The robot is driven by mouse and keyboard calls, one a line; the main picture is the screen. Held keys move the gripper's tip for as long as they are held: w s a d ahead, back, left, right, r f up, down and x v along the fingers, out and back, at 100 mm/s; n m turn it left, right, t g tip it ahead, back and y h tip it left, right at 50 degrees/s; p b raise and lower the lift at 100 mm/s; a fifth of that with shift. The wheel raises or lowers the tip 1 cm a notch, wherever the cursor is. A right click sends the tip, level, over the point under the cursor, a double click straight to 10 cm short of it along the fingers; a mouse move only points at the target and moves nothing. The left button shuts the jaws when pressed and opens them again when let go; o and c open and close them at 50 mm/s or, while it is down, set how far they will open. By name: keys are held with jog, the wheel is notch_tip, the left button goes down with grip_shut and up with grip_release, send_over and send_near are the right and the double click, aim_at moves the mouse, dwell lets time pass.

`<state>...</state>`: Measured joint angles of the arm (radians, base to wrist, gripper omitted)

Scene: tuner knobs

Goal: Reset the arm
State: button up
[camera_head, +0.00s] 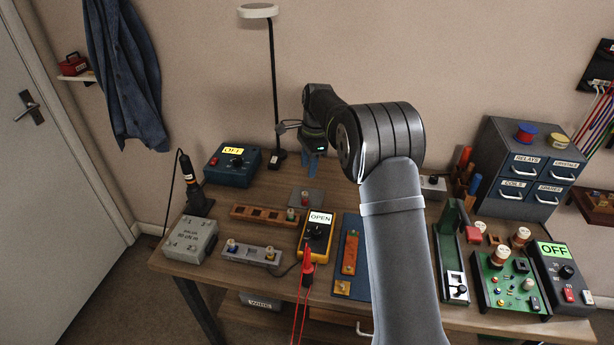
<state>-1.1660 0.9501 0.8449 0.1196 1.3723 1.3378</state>
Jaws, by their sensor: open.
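My arm rises from the lower right and bends over the workbench (215,268). My gripper (314,163) hangs fingers down above the back middle of the bench, to the right of the lamp pole. It looks small and dark here, with bluish fingers, and holds nothing that I can see. A small grey plate with a knob (305,199) lies on the bench below it. My forearm and elbow hide part of the bench's back right and the wall behind.
A blue box reading OFF (231,164), a yellow meter reading OPEN (316,238) with red leads, and a grey box (190,240) stand left and centre. A lamp (272,90) rises behind.

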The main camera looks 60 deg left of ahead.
aim_at(303, 194)
jog(key=shift+r, duration=0.35)
jog(key=f, duration=0.4)
jog(key=s+f, duration=0.1)
jog(key=f, duration=0.6)
jog(key=shift+s+a+f, duration=0.1)
jog(key=shift+s+f, duration=0.05)
jog(key=shift+f, duration=0.2)
jog(key=shift+r, duration=1.8)
jog(key=shift+f, duration=0.1)
